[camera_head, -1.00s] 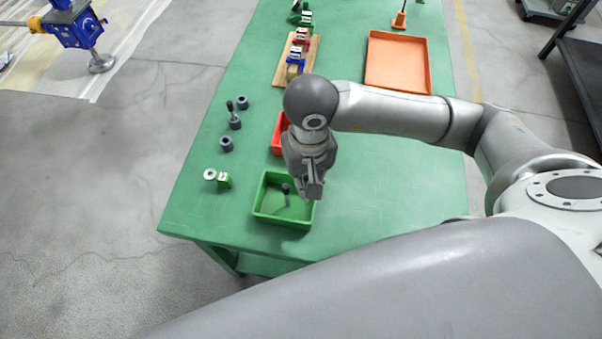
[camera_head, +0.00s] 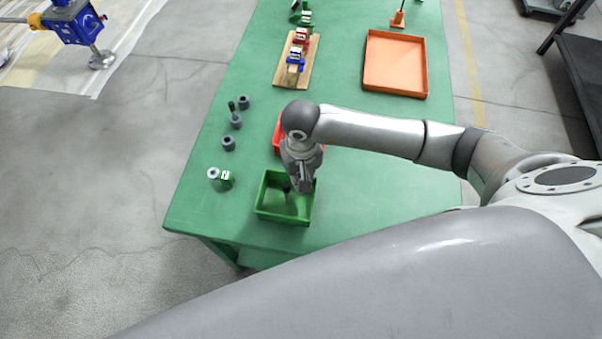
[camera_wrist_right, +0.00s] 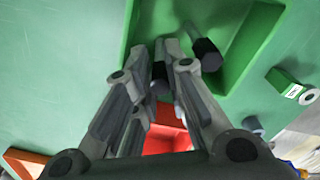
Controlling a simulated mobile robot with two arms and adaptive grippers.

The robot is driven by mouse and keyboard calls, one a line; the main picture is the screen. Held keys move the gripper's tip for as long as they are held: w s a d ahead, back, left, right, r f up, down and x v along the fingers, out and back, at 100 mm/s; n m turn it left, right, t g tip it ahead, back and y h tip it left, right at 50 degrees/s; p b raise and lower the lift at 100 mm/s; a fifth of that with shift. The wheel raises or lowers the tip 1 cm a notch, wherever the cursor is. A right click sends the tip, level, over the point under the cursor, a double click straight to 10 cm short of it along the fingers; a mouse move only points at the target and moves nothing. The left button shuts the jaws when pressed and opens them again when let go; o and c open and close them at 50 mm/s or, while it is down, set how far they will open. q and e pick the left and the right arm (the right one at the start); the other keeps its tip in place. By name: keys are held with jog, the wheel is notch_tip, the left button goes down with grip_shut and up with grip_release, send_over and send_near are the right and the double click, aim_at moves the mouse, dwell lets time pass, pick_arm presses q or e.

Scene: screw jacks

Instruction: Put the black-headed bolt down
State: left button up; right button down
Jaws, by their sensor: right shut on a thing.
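My right gripper (camera_head: 304,188) is over the green bin (camera_head: 259,205), its fingers pointing down into it. In the right wrist view the gripper (camera_wrist_right: 172,62) is shut on a black-headed bolt (camera_wrist_right: 159,76), held between the fingertips and partly hidden by them. A second bolt with a black head (camera_wrist_right: 206,54) lies in the bin beside the fingers. It also shows next to the gripper in the head view (camera_head: 287,192). I cannot tell whether the held bolt touches the bin floor. My left gripper is not in view.
A red bin (camera_head: 277,138) stands just behind the green one, partly hidden by my arm. Grey round parts (camera_head: 228,143) and a green block (camera_head: 227,179) stand to the left. An orange tray (camera_head: 395,65) lies farther back. The green table (camera_head: 370,210) is clear on the right.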

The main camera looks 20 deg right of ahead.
jog(key=shift+f+b, duration=0.2)
jog(key=shift+b, duration=0.1)
jog(key=c, duration=1.7)
grip_release()
jog(key=shift+r, duration=0.1)
jog(key=shift+c, duration=0.2)
jog(key=shift+r+p, duration=0.25)
jog(key=shift+p, duration=0.2)
notch_tip(320, 180, up, 12)
jog(key=b, duration=0.3)
jog(key=shift+s+f, duration=0.1)
jog(key=shift+f, duration=0.05)
